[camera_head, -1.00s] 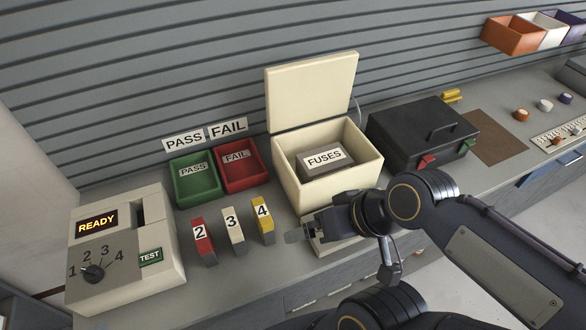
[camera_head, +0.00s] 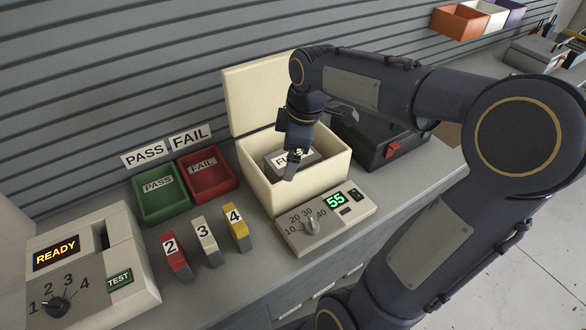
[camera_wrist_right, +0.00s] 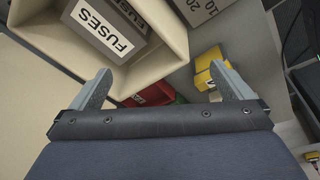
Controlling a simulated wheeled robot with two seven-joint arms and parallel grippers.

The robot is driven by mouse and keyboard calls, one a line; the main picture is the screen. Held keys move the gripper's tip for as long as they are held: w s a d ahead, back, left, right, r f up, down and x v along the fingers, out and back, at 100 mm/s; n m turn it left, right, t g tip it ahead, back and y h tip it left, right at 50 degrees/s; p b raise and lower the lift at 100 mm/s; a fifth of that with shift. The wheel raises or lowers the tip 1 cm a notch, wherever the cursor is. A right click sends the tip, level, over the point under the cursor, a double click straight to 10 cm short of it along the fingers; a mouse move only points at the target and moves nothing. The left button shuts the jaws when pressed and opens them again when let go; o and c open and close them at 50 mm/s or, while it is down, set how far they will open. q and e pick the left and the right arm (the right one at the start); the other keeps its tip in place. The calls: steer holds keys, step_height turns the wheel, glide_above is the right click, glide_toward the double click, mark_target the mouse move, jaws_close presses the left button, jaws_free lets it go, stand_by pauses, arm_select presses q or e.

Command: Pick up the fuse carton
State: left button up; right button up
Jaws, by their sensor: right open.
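The fuse carton (camera_head: 275,160) is a grey box with a white FUSES label. It sits inside a cream box (camera_head: 262,190) whose lid (camera_head: 255,100) stands open at the back. My right gripper (camera_head: 290,172) hangs over the cream box and hides part of the label. In the right wrist view the carton (camera_wrist_right: 138,22) lies at the upper left, beyond the fingertips and not between them. The right gripper (camera_wrist_right: 162,82) is open with nothing between its fingers. My left gripper is not in view.
A dial panel with a green 55 display (camera_head: 337,201) stands in front of the cream box. Red, white and yellow numbered blocks (camera_head: 205,240) and green (camera_head: 160,200) and red (camera_head: 207,175) trays are to its left. A black case (camera_head: 375,150) is close on its right.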

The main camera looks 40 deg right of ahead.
mark_target(275, 163)
steer(key=w+d+f+n+g, duration=0.1)
steer(key=w+d+f+n, duration=0.2)
steer(key=w+f, duration=0.1)
steer(key=w+d+f+n+g+b, duration=0.1)
steer(key=w+d+f+n, duration=0.2)
steer(key=w+d+f, duration=0.1)
steer(key=shift+w+d+n+h, duration=0.2)
steer(key=shift+d+n+h, duration=0.1)
steer(key=shift+h, duration=0.1)
steer(key=shift+w+f, duration=0.15)
steer(key=shift+f, duration=0.25)
steer(key=shift+n, duration=0.3)
steer(key=f, duration=0.4)
steer(key=f+p, duration=0.1)
steer(key=f, duration=0.2)
steer(key=shift+w+a+f, duration=0.1)
steer(key=shift+w+f, duration=0.1)
steer(key=shift+f, duration=0.2)
steer(key=shift+c, duration=0.3)
steer(key=c, duration=1)
steer(key=shift+c, duration=0.9)
steer(key=shift+r, duration=0.2)
